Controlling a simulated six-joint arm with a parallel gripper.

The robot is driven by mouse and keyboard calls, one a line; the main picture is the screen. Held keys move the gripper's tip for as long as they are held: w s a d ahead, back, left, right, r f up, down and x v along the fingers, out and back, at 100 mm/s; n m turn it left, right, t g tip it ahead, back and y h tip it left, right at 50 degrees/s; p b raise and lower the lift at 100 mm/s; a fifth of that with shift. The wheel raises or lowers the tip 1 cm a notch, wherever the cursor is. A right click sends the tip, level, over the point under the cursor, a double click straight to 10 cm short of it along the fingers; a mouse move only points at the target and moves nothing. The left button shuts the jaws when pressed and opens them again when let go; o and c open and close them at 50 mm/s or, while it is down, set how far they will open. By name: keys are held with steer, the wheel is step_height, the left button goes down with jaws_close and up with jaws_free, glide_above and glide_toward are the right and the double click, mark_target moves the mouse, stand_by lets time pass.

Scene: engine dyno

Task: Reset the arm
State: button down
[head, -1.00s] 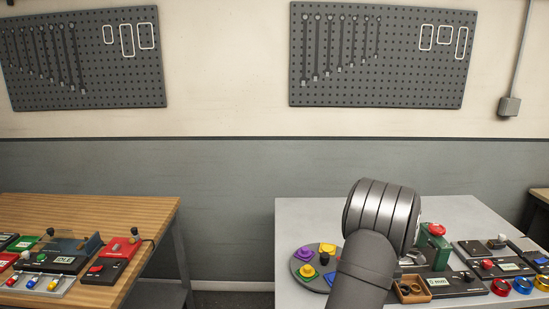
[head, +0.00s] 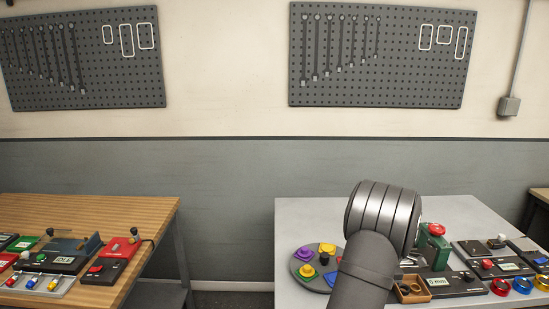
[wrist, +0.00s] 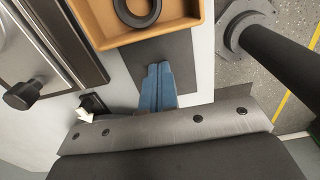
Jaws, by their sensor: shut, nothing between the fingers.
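My gripper shows in the wrist view as two blue fingers (wrist: 157,88) pressed together, with nothing between them. The fingers appear over a dark grey flat surface, close to the near edge of an orange-brown tray (wrist: 190,32). I cannot tell whether they touch anything. In the head view my grey arm rises in front of the right table, and the gripper is hidden behind it.
The tray holds a dark ring (wrist: 137,14). On the grey right table (head: 310,215) are a round plate with coloured knobs (head: 305,268), a green unit with a red top (head: 436,245) and coloured rings (head: 521,285). A wooden table (head: 150,210) with devices stands left. A floor gap separates the tables.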

steer(key=d, duration=0.3)
steer(key=shift+d+r, duration=0.15)
steer(key=a, duration=0.9)
step_height(320, 180, up, 10)
steer(key=s+d+r+m+t, duration=0.2)
steer(key=s+d+r+m, duration=0.3)
steer(key=r+m, duration=0.3)
steer(key=s+d+r+m+t, duration=0.2)
steer(key=s+d+r+m, duration=0.3)
steer(key=s+r+m, duration=0.3)
step_height(320, 180, up, 2)
steer(key=shift+r+m, duration=0.15)
steer(key=shift+m, duration=0.65)
steer(key=w+a+f+n+g, duration=0.1)
steer(key=w+a+f+n, duration=0.3)
steer(key=f+n, duration=0.3)
steer(key=w+a+f+n+g, duration=0.2)
steer(key=w+a+f+n, duration=0.2)
steer(key=w+f+n, duration=0.3)
steer(key=shift+w+a+f+n, duration=0.25)
steer(key=shift+f+n, duration=0.25)
steer(key=shift+f, duration=0.25)
